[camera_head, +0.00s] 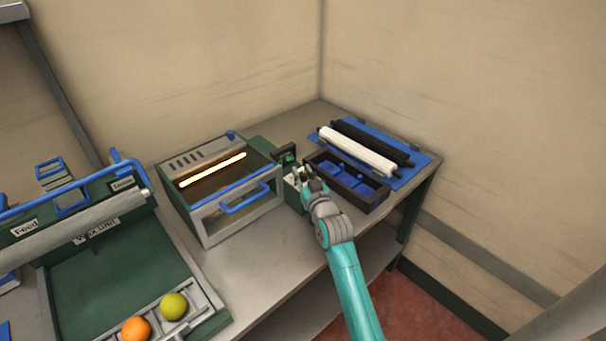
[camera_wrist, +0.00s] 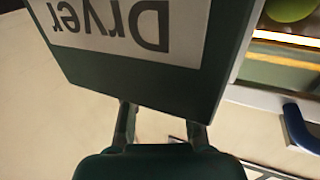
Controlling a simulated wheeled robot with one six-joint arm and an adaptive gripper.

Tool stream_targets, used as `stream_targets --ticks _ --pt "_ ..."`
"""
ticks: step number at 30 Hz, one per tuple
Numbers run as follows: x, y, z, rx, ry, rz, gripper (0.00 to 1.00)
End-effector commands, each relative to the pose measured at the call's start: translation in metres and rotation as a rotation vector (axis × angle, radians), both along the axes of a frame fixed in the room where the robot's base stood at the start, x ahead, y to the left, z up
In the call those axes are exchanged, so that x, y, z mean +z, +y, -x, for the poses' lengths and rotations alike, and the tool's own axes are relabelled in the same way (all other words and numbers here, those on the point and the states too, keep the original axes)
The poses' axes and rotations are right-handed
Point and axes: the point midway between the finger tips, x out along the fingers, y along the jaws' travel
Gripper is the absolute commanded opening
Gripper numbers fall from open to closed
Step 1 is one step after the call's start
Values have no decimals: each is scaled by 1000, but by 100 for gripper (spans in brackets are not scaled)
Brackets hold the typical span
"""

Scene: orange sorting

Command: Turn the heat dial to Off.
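The heat dial cannot be made out in either view. The dryer (camera_head: 205,228) is a box with a glowing bar inside and a blue handle (camera_head: 245,196). A small green control part (camera_head: 288,158) stands at its right side. My gripper (camera_head: 303,176) is at that part, pointing away from the camera. In the wrist view a dark green panel with an upside-down "Dryer" label (camera_wrist: 115,25) fills the upper left. My gripper's two fingers (camera_wrist: 161,125) are apart there. Their tips run behind the panel, so what lies between them is hidden.
A dark tray with blue compartments (camera_head: 378,200) stands close right of my gripper. A white roller (camera_head: 357,151) and a black roller lie on a blue mat behind it. An orange (camera_head: 136,329) and a yellow-green fruit (camera_head: 174,306) sit at the lower left. The counter before the dryer is clear.

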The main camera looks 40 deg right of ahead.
Motion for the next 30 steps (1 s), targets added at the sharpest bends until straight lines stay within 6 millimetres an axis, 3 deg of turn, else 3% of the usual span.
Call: stream_targets --ticks 14,30 --pt "0 -1 0 26 1 0 0" --pt "0 -2 1 204 0 -1 0"
